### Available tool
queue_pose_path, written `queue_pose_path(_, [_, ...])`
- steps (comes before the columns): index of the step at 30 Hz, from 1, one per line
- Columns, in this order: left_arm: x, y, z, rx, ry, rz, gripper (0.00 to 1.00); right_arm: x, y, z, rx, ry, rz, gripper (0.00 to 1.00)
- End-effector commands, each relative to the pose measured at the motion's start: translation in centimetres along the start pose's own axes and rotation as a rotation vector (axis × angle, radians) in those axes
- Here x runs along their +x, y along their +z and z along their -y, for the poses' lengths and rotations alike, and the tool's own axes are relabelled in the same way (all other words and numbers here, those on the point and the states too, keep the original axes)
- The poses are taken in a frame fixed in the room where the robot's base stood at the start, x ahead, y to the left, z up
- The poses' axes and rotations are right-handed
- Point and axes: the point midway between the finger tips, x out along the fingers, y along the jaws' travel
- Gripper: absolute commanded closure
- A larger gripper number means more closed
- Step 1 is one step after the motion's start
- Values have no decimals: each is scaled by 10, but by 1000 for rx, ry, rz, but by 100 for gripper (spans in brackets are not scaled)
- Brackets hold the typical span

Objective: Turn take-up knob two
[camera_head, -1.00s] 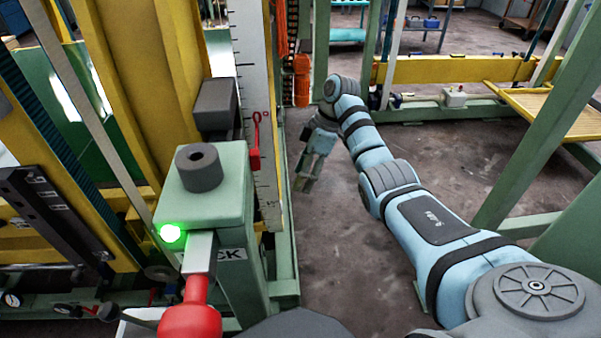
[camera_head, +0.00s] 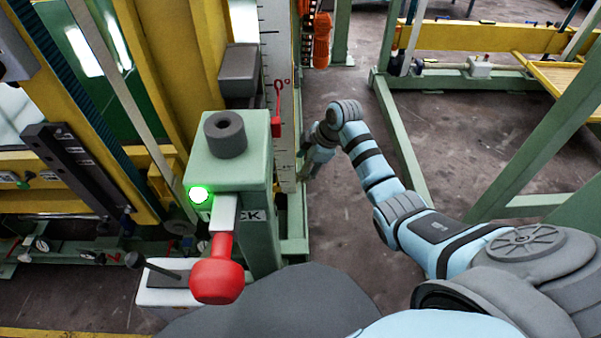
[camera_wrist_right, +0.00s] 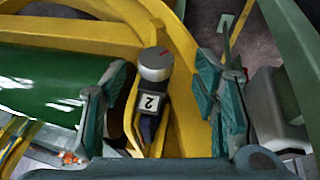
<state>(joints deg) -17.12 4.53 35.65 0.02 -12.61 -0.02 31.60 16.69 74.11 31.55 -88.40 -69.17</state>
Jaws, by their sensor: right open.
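Take-up knob two (camera_wrist_right: 155,64) is a round silver knob with a red mark on its top. It sits above a white label reading "2" (camera_wrist_right: 149,103) on a yellow frame in the right wrist view. My right gripper (camera_wrist_right: 162,85) is open, with one finger on each side of the knob in that view and no visible contact. In the head view my right gripper (camera_head: 312,165) is beyond the green post, partly hidden, and the knob cannot be made out there. My left gripper is not in view.
A green post (camera_head: 243,160) with a lit green lamp (camera_head: 200,195) and a red-handled lever (camera_head: 217,270) stands in front. A white ruler scale (camera_head: 284,100) is beside it. A green cylinder (camera_wrist_right: 50,85) lies left of the knob. Open floor (camera_head: 470,155) is at right.

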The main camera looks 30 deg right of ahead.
Motion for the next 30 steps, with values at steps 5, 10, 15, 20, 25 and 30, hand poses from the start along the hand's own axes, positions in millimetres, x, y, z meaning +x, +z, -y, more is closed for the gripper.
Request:
queue_pose_path(5, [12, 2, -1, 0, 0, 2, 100, 28, 1, 0, 2, 1, 0, 45])
queue_pose_path(10, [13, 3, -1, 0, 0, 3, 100, 34, 1, 0, 2, 2, 1, 45])
queue_pose_path(15, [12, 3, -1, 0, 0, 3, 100, 34, 1, 0, 2, 2, 2, 45])
queue_pose_path(20, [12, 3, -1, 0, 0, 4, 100, 34, 1, 0, 2, 1, 2, 69])
queue_pose_path(25, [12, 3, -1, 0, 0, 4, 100, 35, 1, 1, 2, -3, 2, 94])
queue_pose_path(30, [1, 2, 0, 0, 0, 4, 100, 33, 0, 3, -10, 22, 4, 94])
